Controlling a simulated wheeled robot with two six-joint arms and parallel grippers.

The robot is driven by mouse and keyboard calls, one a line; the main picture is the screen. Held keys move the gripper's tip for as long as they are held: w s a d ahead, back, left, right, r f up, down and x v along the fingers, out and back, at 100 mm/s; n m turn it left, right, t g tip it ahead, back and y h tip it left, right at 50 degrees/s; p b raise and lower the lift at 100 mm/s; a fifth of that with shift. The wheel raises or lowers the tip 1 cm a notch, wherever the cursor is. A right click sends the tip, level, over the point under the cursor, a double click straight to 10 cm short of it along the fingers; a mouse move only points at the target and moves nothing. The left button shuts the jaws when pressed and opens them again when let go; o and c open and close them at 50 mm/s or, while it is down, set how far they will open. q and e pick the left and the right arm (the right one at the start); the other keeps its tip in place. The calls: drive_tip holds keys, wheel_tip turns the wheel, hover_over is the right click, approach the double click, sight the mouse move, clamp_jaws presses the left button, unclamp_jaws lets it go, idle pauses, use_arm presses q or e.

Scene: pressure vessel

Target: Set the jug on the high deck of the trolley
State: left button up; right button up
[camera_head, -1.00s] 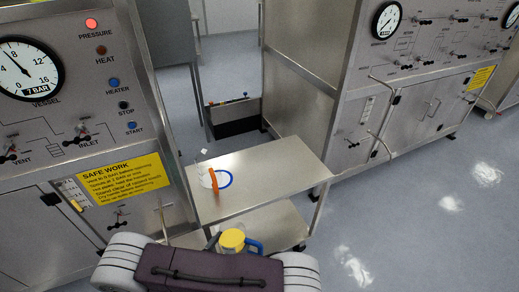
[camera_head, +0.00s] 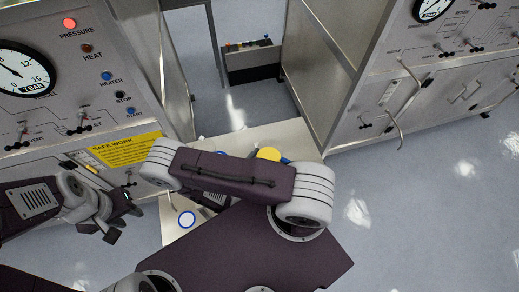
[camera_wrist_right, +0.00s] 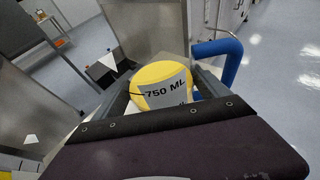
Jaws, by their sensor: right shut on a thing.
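The jug has a yellow lid (camera_head: 268,153) and a blue handle. In the right wrist view the jug (camera_wrist_right: 162,88) shows a "750 ML" label, with its blue handle (camera_wrist_right: 228,58) to the right. My right gripper (camera_wrist_right: 165,78) is shut on it, one finger on each side. In the head view my right arm hides that gripper and most of the jug. The jug appears over the trolley's high deck (camera_head: 285,133); I cannot tell whether it touches. My left gripper (camera_head: 124,222) looks open and empty, left of the trolley.
A white item with a blue ring (camera_head: 187,219) shows at the trolley's near left; its level is unclear. The control panel (camera_head: 60,105) stands close on the left, a steel cabinet (camera_head: 385,100) on the right. Clear floor (camera_head: 430,220) lies at the right.

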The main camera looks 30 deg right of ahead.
sight(268, 152)
drive_tip(key=w+f+b, duration=0.1)
drive_tip(key=w+d+f+b, duration=0.2)
drive_tip(key=shift+w+f, duration=0.35)
drive_tip(key=w+d+f+b, duration=0.1)
drive_tip(key=w+f+b, duration=0.1)
drive_tip(key=w+d+f+b, duration=0.1)
drive_tip(key=w+f+b, duration=0.1)
drive_tip(key=w+d+f+b, duration=0.1)
drive_tip(key=w+f+b, duration=0.1)
drive_tip(key=f, duration=0.1)
drive_tip(key=shift+d, duration=0.3)
drive_tip(key=shift+w+d+f+b, duration=0.1)
drive_tip(key=shift+d+f+b, duration=0.05)
drive_tip(key=shift+f+b, duration=0.25)
drive_tip(key=shift+r+p, duration=0.2)
drive_tip(key=shift+p, duration=0.1)
drive_tip(key=shift+f, duration=0.15)
drive_tip(key=o, duration=1.4)
drive_tip(key=shift+c, duration=0.2)
